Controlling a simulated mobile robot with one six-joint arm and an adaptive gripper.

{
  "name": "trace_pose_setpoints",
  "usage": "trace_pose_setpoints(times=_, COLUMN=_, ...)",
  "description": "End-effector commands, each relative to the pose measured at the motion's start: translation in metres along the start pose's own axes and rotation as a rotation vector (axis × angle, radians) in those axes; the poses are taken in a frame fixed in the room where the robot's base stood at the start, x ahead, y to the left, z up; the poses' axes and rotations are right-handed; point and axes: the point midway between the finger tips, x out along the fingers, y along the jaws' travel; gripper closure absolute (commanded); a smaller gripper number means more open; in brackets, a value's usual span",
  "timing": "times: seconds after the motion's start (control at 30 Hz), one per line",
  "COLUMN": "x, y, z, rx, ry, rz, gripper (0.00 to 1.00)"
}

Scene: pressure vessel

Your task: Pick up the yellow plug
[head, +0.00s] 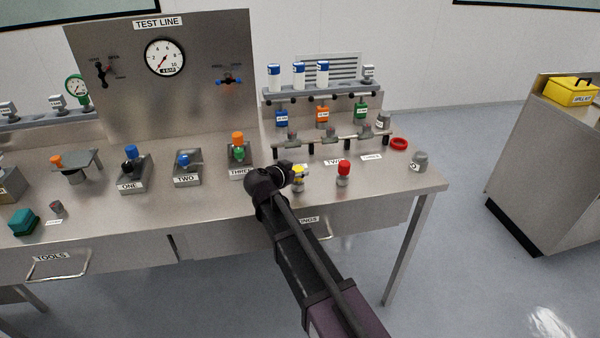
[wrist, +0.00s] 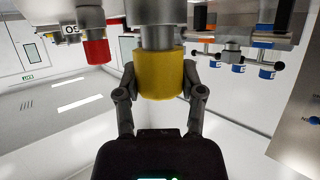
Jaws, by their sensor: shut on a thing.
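The yellow plug (head: 298,171) is at the front right of the bench, beside the end of my arm. In the head view it is partly hidden by my gripper (head: 287,176). In the wrist view the yellow plug (wrist: 161,78) fills the space between the two fingers of my gripper (wrist: 160,72), which are shut on its sides. A grey metal part (wrist: 156,32) adjoins the yellow part. I cannot tell whether the plug is clear of the bench top.
Behind is a row of valves (head: 331,148) on a pipe. The THREE block (head: 240,170) with its valve is to the left.

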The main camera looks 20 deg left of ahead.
Motion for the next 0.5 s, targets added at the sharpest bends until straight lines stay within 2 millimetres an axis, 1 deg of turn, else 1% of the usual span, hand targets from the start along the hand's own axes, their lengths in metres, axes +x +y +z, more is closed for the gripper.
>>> trace_pose_setpoints(times=0.47, x=-0.013, y=0.000, z=-0.033, rx=-0.001, ry=0.002, rz=0.000, gripper=1.00)
trace_pose_setpoints(times=0.5, x=-0.018, y=0.000, z=-0.032, rx=-0.001, ry=0.001, rz=-0.001, gripper=1.00)
